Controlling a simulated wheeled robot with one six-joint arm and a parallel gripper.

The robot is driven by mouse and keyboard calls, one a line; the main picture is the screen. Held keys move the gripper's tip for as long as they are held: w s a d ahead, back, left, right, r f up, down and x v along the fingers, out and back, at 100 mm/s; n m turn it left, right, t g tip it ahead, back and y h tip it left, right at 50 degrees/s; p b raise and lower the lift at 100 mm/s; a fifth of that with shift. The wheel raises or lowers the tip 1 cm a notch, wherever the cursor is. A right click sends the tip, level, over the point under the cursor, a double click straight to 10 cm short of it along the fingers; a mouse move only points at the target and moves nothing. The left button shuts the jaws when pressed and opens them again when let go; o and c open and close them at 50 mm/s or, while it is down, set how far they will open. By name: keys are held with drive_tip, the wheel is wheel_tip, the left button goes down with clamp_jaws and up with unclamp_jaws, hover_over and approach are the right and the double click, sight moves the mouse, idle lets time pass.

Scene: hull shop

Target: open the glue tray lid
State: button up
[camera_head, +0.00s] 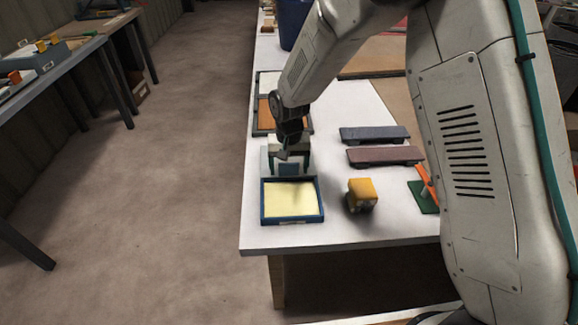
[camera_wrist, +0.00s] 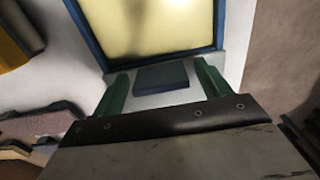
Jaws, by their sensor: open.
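The glue tray (camera_head: 265,205) is a blue-rimmed square near the left front corner of the white table. A pale yellow panel (camera_head: 292,198) fills its frame, and I cannot tell whether this is the lid or the glue. The panel also shows at the top of the wrist view (camera_wrist: 150,28). A small blue-grey tab (camera_head: 288,169) lies at the tray's far side. My gripper (camera_head: 289,172) is open and pointed down there. In the wrist view its green fingers (camera_wrist: 162,72) stand on both sides of the tab (camera_wrist: 163,78), with gaps visible.
A yellow block (camera_head: 362,194) stands right of the tray. Two long dark blocks, one grey (camera_head: 374,134) and one maroon (camera_head: 385,156), lie farther right. More framed trays (camera_head: 264,113) are behind my gripper. The table's left edge is close, with open floor (camera_head: 170,180) beyond.

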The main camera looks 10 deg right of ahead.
wheel_tip(320, 180, up, 8)
drive_tip(key=shift+f, duration=0.1)
idle(0.4)
drive_tip(key=s+d+r, duration=0.6)
drive_tip(key=s, duration=0.5)
drive_tip(key=s+d+r+t, duration=0.1)
drive_tip(key=s+d+r, duration=0.6)
drive_tip(key=s, duration=0.4)
drive_tip(key=s+d+r, duration=0.6)
drive_tip(key=s+d, duration=0.1)
drive_tip(key=s, duration=0.5)
drive_tip(key=shift+d+r, duration=0.15)
